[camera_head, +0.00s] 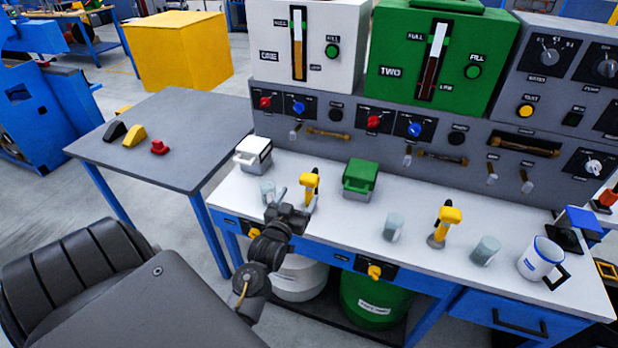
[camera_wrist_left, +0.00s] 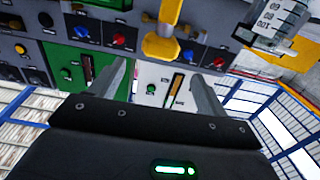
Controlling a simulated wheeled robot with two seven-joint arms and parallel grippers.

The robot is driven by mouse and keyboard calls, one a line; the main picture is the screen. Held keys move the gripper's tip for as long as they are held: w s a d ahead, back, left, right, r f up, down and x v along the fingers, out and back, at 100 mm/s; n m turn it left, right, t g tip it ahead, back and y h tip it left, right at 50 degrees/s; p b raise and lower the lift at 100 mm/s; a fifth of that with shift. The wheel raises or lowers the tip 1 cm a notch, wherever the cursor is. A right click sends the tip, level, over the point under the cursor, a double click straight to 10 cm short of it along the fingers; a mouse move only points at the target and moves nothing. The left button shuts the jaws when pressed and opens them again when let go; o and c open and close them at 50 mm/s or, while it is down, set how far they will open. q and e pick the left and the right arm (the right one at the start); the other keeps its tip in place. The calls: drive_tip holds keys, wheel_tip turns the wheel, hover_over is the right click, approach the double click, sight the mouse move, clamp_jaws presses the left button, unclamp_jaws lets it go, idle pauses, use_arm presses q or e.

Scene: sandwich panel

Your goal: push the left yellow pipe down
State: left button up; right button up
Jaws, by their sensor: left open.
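In the left wrist view the yellow pipe (camera_wrist_left: 162,42) shows ahead, between the two spread fingers of the gripper (camera_wrist_left: 162,80). I cannot tell whether a finger touches it. A second yellow pipe (camera_head: 446,220) stands further right on the bench. My right gripper is not in view.
A clear glass (camera_head: 267,190) stands close left of my left gripper. The white box (camera_head: 254,153) and green box (camera_head: 360,178) flank the pipe. More glasses (camera_head: 394,227) (camera_head: 485,250) and a white mug (camera_head: 540,258) stand right. The control panel (camera_head: 400,150) rises behind.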

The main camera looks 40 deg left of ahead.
sight(306, 183)
use_arm(q)
drive_tip(key=p+x, duration=0.1)
drive_tip(key=x, duration=0.8)
drive_tip(key=shift+w+a, duration=0.15)
drive_tip(key=shift+w, duration=0.2)
